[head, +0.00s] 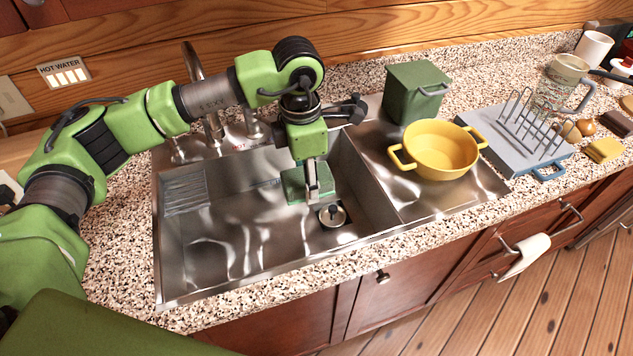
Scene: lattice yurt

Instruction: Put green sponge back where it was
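The green sponge (293,184) is a dark green block low in the steel sink (225,235), left of the round drain (332,215). My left gripper (313,188) points down into the sink, with its fingertips at the sponge and covering part of it. A finger lies in front of the sponge; the far finger is hidden. I cannot tell whether the fingers are closed on the sponge or whether it touches the sink floor. My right gripper is not in view.
A yellow pot (441,150) stands on the drainboard right of the basin, with a green bin (415,92) behind it. A grey rack (515,135) stands farther right. The faucet (195,65) rises behind the sink. The basin's left and front floor is clear.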

